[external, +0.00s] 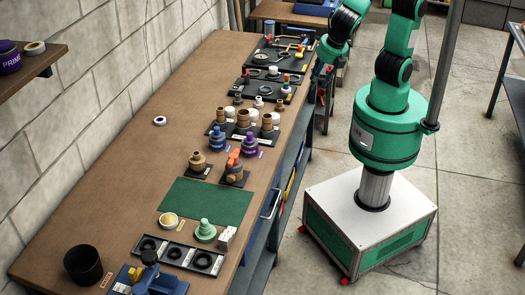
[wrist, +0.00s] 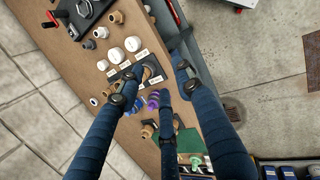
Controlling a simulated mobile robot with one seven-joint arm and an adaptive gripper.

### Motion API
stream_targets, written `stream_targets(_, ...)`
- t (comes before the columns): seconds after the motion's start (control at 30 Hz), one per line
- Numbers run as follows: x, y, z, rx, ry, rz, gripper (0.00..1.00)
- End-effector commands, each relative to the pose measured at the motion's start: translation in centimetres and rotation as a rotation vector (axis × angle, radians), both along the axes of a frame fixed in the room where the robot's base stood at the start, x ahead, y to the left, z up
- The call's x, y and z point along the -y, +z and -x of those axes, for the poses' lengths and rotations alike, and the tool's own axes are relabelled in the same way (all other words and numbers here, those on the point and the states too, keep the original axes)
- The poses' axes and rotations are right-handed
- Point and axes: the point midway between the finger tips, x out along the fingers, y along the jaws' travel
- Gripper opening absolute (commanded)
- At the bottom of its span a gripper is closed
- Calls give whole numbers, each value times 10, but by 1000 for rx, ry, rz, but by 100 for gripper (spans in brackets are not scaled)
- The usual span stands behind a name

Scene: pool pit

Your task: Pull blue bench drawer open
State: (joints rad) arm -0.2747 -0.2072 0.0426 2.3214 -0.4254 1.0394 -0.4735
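The brown-topped bench (external: 130,170) runs along the wall in the external view. A blue drawer front (external: 269,204) with a pale handle shows on its right side, below the green mat; it looks about flush with the bench, though it is small and partly shadowed. My gripper (external: 322,76) is near the bench's far right edge, well beyond the drawer and apart from it. In the wrist view my gripper (wrist: 155,85) has its dark blue fingers spread wide with nothing between them, above the bench top and its edge. I cannot make out the drawer in that view.
The bench top holds pipe fittings (external: 244,118), a green mat (external: 207,204), a black cup (external: 84,264) and a tray of black rings (external: 178,254). A wall shelf (external: 28,70) is at left. The concrete floor (external: 335,165) right of the bench is partly clear.

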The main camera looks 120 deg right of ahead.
Motion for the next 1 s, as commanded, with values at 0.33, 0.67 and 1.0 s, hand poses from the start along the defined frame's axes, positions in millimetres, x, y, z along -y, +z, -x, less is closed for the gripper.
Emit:
stream_targets(0.33, -18, -33, -40, -211, 324, 196, 35)
stream_targets(0.67, -44, -69, -76, -414, 628, 380, 35)
stream_targets(1.0, -78, -113, -109, -630, 937, 575, 35)
